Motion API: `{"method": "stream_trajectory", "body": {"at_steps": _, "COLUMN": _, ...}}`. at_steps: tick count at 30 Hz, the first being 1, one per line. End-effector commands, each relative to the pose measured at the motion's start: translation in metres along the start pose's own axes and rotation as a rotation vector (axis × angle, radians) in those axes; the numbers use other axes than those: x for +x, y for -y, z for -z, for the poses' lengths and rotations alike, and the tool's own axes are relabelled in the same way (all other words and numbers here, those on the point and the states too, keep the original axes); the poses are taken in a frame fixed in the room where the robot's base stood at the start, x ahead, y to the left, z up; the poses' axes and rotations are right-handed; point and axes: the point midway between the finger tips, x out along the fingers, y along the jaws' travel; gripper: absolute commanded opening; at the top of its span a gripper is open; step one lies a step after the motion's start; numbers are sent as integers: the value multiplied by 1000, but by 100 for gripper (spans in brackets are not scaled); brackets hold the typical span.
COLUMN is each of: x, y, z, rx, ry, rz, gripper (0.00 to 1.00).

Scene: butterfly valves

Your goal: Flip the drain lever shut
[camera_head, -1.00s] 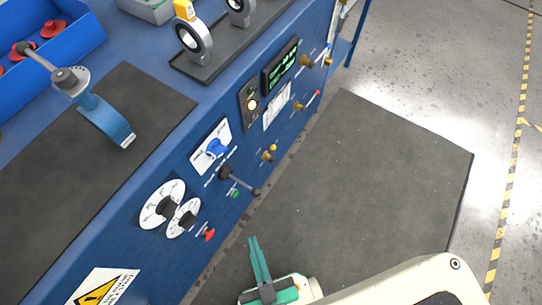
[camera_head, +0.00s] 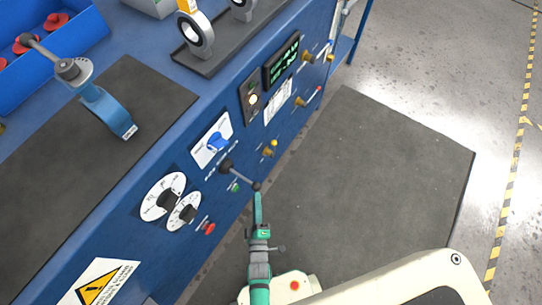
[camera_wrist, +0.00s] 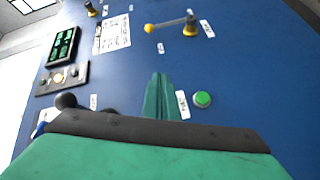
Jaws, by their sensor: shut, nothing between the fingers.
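The blue panel carries several levers, and their labels are too small to read, so I cannot tell which is the drain lever. Contact is unclear. In the wrist view, my fingers (camera_wrist: 161,97) lie right of that ball.
A green button (camera_wrist: 202,99) is right of my fingers in the wrist view. A blue knob (camera_head: 216,143), two white dials (camera_head: 153,205) and a red button (camera_head: 208,228) are nearby. A red-tipped lever (camera_head: 318,89) is farther along. The dark floor mat (camera_head: 370,190) is clear.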

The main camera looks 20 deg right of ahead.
Motion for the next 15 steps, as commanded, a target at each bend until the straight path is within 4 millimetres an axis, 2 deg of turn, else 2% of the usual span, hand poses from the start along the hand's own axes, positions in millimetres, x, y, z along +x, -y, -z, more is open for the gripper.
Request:
{"method": "stream_trajectory", "body": {"at_steps": 1, "x": 19, "y": 6, "z": -9, "rx": -70, "ry": 10, "rz": -17, "gripper": 0}}
{"method": "stream_trajectory", "body": {"at_steps": 6, "x": 58, "y": 17, "z": -29, "rx": -268, "ry": 34, "rz": -48, "gripper": 0}}
{"method": "stream_trajectory", "body": {"at_steps": 10, "x": 72, "y": 20, "z": -38, "rx": -348, "ry": 44, "rz": -58, "gripper": 0}}
{"method": "stream_trajectory", "body": {"at_steps": 15, "x": 76, "y": 22, "z": -40, "rx": -375, "ry": 47, "rz": -60, "gripper": 0}}
